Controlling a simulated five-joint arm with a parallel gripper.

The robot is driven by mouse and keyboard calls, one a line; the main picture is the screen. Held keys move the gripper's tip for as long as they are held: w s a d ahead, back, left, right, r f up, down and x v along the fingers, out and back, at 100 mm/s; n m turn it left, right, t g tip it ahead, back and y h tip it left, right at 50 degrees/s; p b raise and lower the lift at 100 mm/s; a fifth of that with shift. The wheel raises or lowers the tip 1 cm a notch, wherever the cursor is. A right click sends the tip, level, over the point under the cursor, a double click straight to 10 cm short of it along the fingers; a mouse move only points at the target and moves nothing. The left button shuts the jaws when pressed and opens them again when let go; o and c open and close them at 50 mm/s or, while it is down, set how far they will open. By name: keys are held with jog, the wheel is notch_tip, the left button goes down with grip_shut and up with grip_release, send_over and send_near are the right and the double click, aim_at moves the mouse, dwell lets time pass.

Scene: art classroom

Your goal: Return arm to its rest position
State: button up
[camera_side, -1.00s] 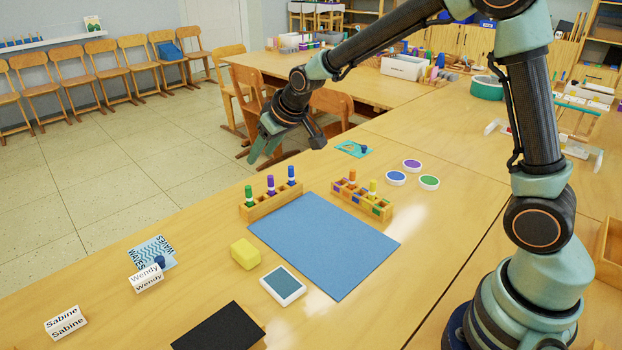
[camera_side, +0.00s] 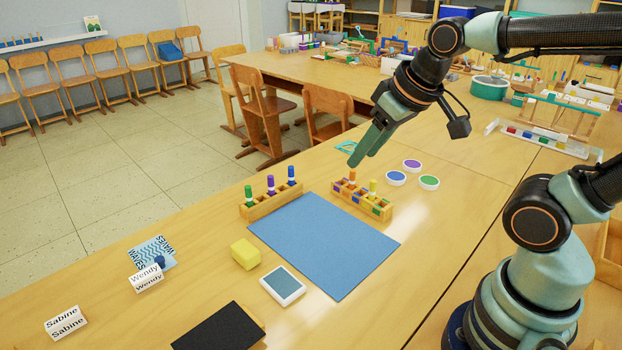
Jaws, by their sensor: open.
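My gripper (camera_side: 362,157) has green fingers and hangs in the air near the far end of the right marker rack. It is empty, and its fingers point down and left. The fingertips appear just above the orange marker (camera_side: 352,175) in this view; I cannot tell the real gap.
A blue mat (camera_side: 322,245) lies between two wooden racks, the left (camera_side: 271,202) and the right (camera_side: 362,200), both holding markers. A yellow block (camera_side: 245,253), an ink pad (camera_side: 283,285), a black sheet (camera_side: 218,328), name cards (camera_side: 146,278) and round pads (camera_side: 412,165) lie around.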

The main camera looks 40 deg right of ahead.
jog(key=shift+s+d+f, duration=0.1)
jog(key=shift+s+f, duration=0.1)
jog(key=shift+s, duration=0.55)
jog(key=shift+o, duration=0.8)
